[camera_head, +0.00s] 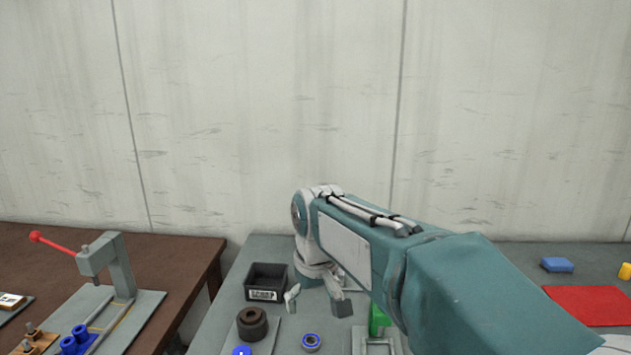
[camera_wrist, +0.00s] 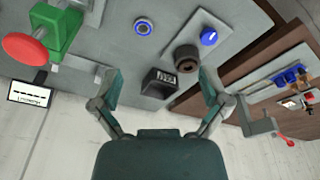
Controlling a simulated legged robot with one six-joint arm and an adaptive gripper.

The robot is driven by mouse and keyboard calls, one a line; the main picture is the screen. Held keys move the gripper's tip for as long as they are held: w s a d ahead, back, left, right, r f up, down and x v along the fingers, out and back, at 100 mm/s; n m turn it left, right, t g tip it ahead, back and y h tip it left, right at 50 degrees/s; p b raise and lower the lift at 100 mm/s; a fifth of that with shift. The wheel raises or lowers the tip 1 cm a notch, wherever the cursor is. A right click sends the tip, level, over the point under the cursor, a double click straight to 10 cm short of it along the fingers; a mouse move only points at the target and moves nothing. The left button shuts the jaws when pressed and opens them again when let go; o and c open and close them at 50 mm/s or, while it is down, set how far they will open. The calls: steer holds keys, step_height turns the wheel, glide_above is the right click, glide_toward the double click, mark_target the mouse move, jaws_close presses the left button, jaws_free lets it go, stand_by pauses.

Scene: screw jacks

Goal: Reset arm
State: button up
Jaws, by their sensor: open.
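My gripper (camera_head: 318,304) is open and empty above the grey table, with its fingers apart; it also shows in the wrist view (camera_wrist: 162,88). In the wrist view a small black bin (camera_wrist: 160,82) with a white label shows between the fingers. The same black bin (camera_head: 266,281) stands left of my gripper in the head view. A green screw jack (camera_wrist: 62,28) with a red round knob (camera_wrist: 24,48) shows at the upper left of the wrist view. In the head view my arm mostly hides the green jack (camera_head: 378,320).
A dark brown ring (camera_head: 252,323), a blue-rimmed ring (camera_head: 311,342) and a blue knob (camera_head: 241,351) are near the front. A lever press (camera_head: 112,265) stands on the brown table at left. A blue block (camera_head: 556,265) and red mat (camera_head: 590,306) lie right. A wall stands behind.

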steer(key=s+d+f+m+t, duration=0.1)
steer(key=s+d+m+t, duration=0.1)
steer(key=s+d, duration=0.6)
steer(key=s+d+f+m+t, duration=0.1)
steer(key=s+d+f+m, duration=0.1)
steer(key=s+d, duration=0.6)
steer(key=s+m, duration=0.1)
steer(key=s, duration=0.4)
steer(key=shift+f+t+h, duration=0.2)
steer(key=shift+t+h, duration=0.1)
steer(key=shift+t, duration=0.1)
